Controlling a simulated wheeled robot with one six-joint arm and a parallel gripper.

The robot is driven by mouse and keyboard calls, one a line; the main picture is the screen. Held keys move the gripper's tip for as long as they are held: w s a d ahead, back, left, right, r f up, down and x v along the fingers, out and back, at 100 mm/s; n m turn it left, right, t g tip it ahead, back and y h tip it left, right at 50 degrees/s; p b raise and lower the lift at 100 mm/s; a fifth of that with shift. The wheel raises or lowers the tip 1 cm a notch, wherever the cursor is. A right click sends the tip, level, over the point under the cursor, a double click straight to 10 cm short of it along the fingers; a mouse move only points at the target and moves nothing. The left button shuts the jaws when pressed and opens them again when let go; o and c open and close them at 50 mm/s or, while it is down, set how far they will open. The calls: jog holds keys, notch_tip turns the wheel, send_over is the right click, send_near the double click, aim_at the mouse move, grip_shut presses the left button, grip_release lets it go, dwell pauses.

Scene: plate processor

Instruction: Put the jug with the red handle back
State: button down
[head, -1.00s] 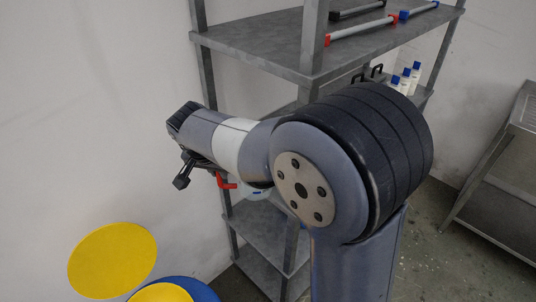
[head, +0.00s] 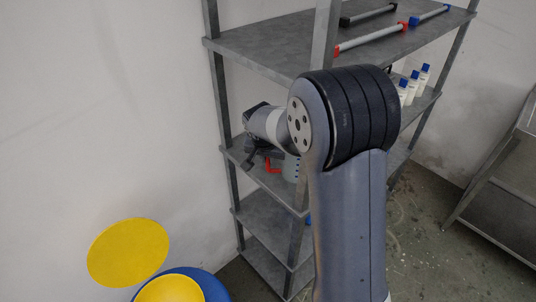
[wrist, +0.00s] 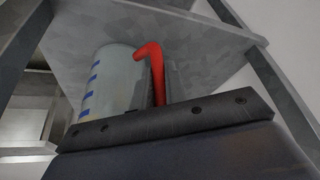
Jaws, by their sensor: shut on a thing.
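The jug (head: 291,168) is pale and partly see-through, with a red handle (head: 273,168). My gripper (head: 262,158) is shut on it by the handle, at the middle shelf (head: 234,153) of the grey rack. In the wrist view the jug (wrist: 112,80) looks upright, with blue marks down its side, and the red handle (wrist: 156,72) rises behind the dark gripper body. The fingers' grip on the handle is mostly hidden. I cannot tell whether the jug's base touches the shelf.
The top shelf (head: 265,45) holds bars with red, blue and black ends. White bottles with blue caps (head: 413,82) stand on the shelf at right. A rack post (head: 298,225) stands close to the jug. Yellow discs (head: 128,252) are at lower left, and a metal table (head: 510,170) at right.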

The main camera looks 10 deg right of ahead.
jog(key=shift+f, duration=0.2)
jog(key=c, duration=1.4)
grip_release()
jog(key=shift+c, duration=0.2)
jog(key=shift+r, duration=0.15)
jog(key=b+v, duration=0.1)
jog(key=v, duration=1.1)
jog(key=shift+b, duration=0.35)
jog(key=shift+r, duration=0.1)
